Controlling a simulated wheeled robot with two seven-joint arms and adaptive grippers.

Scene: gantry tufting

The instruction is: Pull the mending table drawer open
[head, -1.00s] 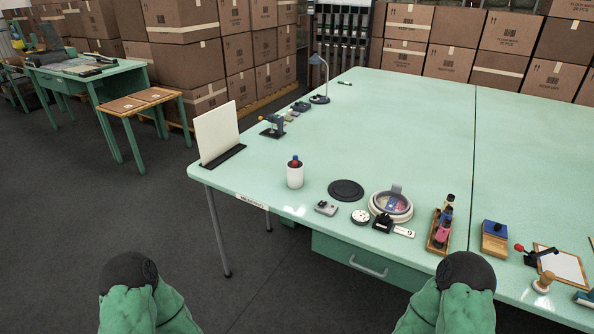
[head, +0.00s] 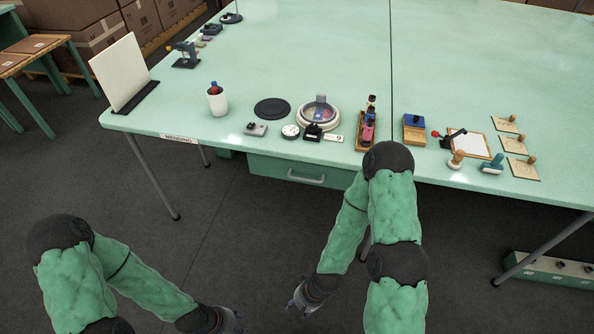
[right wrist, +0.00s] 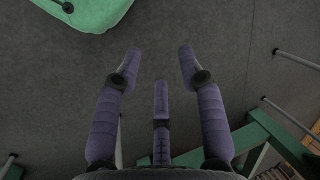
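The mending table (head: 230,147) is pale green, with a "MENDING" label on its front edge. Its green drawer (head: 265,167) hangs under the front edge, flush and closed as far as I can see. A grey bar handle (head: 306,181) is on the drawer's front. My right gripper (head: 300,302) is low in front of the drawer, well short of the handle. In the right wrist view its fingers (right wrist: 160,60) are spread and empty above the grey floor. My left gripper (head: 232,322) is at the bottom edge, low and left of the right one; its fingers are unclear.
Above the drawer stand a cup (head: 217,101), a black disc (head: 272,108), a round lidded dish (head: 318,113) and a wooden bottle rack (head: 367,133). Table legs (head: 152,177) stand at the left and right. The floor (head: 215,235) before the drawer is clear.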

